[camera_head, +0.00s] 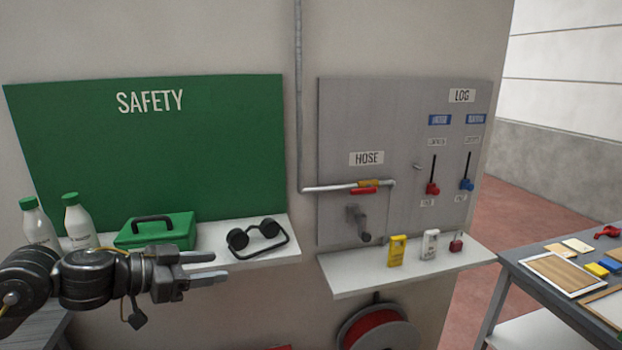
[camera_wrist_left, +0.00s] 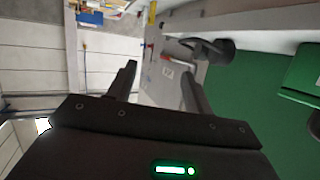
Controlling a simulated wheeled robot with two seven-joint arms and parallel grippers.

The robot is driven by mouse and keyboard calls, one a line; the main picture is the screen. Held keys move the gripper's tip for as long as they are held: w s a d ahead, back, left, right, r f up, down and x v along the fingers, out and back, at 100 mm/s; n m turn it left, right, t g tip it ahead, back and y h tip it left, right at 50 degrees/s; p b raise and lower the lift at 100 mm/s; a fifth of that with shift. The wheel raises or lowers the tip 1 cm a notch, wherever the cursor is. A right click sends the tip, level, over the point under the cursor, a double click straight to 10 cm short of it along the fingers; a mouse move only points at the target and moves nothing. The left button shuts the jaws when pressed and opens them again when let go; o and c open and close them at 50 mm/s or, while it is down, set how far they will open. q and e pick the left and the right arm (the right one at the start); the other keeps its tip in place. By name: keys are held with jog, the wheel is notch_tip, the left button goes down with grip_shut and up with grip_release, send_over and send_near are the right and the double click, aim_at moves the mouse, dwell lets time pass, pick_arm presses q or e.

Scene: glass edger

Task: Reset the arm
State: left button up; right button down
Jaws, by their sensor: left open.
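My left arm reaches in from the left in the head view. My left gripper (camera_head: 208,269) is open and empty, its fingers pointing right, in front of the safety shelf and below the ear defenders (camera_head: 257,238). In the left wrist view the two fingers of the left gripper (camera_wrist_left: 157,85) stand apart with nothing between them. My right gripper does not show in either view.
A white shelf (camera_head: 224,258) holds a green case (camera_head: 158,231) and two white bottles (camera_head: 78,222). A grey panel (camera_head: 335,130) has a hose valve and two levers; its shelf (camera_head: 350,283) holds small items. A hose reel (camera_head: 380,330) hangs below. A workbench (camera_head: 520,279) stands right.

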pick_arm(q)
jog(key=s+d+f+n+t+y, duration=0.1)
jog(key=s+f+n+t+y, duration=0.2)
jog(key=f, duration=0.7)
jog(key=s+d+f+n+y, duration=0.1)
jog(key=s+f+n+y, duration=0.25)
jog(key=f, duration=0.55)
jog(key=s+a+f+n+g+y, duration=0.1)
jog(key=s+a+f+g, duration=0.15)
jog(key=s+f, duration=0.5)
jog(key=s+a+f+n+g+y, duration=0.1)
jog(key=s+a+f+g+y, duration=0.2)
jog(key=s, duration=0.7)
jog(key=s+a+f+n+g, duration=0.1)
jog(key=s+f+g, duration=0.2)
jog(key=s+f, duration=0.5)
notch_tip(320, 180, down, 24)
jog(key=s+g+b, duration=0.1)
jog(key=s+a+f+g, duration=0.1)
jog(key=s+a+f, duration=0.2)
jog(key=s+f, duration=1.4)
jog(key=shift+f+m+b, duration=0.3)
jog(key=shift+m+b, duration=0.1)
jog(key=shift+m, duration=0.05)
jog(key=shift+g+y, duration=0.25)
